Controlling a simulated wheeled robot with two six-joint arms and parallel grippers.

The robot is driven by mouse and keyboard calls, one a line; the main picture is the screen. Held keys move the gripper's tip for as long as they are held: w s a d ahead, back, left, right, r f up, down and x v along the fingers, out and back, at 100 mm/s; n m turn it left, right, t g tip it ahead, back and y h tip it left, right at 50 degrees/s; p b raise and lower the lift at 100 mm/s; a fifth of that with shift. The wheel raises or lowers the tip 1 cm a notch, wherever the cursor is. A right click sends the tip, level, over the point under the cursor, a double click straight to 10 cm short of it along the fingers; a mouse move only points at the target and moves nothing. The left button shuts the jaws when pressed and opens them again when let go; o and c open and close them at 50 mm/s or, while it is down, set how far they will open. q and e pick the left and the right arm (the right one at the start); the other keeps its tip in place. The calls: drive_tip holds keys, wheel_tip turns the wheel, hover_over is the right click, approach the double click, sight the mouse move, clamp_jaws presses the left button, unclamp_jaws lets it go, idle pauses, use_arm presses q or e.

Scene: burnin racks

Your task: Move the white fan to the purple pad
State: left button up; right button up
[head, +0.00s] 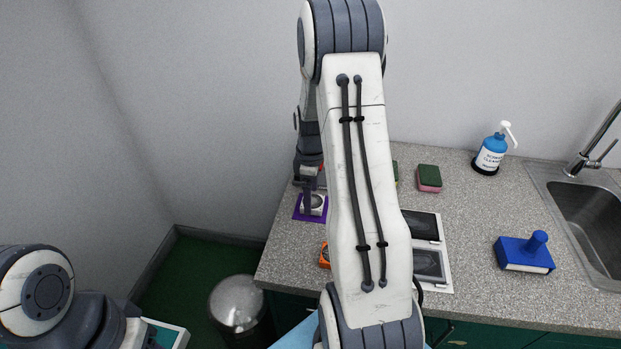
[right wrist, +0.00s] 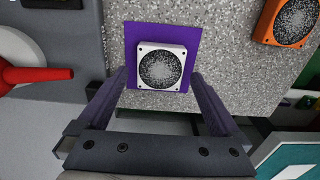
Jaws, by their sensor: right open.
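The white fan (right wrist: 162,67) is a square white frame with a grey speckled round middle. It rests flat on the purple pad (right wrist: 132,36), within its edges, in the right wrist view. In the head view the fan (head: 313,204) and pad (head: 299,212) show at the left end of the counter, partly hidden by my right arm. My right gripper (right wrist: 160,74) is open, one finger on each side of the fan, with a gap on both sides. In the head view the right gripper (head: 309,187) is just over the fan. My left gripper is out of view.
An orange fan (head: 324,256) lies nearer the counter front. A tray with dark panels (head: 430,262), a sponge (head: 429,178), a blue pump bottle (head: 490,152), a blue handled block (head: 525,253) and a sink (head: 598,215) are to the right. A bin (head: 240,303) stands on the floor.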

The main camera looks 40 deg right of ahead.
wheel_tip(320, 180, up, 11)
drive_tip(key=a+r, duration=0.2)
drive_tip(key=a, duration=1)
drive_tip(key=s+a, duration=0.4)
drive_tip(key=a, duration=0.6)
drive_tip(key=s+a, duration=0.6)
drive_tip(key=s, duration=0.3)
drive_tip(key=s+a+m+y, duration=0.1)
drive_tip(key=s+a, duration=0.4)
drive_tip(key=s, duration=0.3)
drive_tip(key=shift+s+a, duration=0.4)
drive_tip(key=shift+r, duration=0.1)
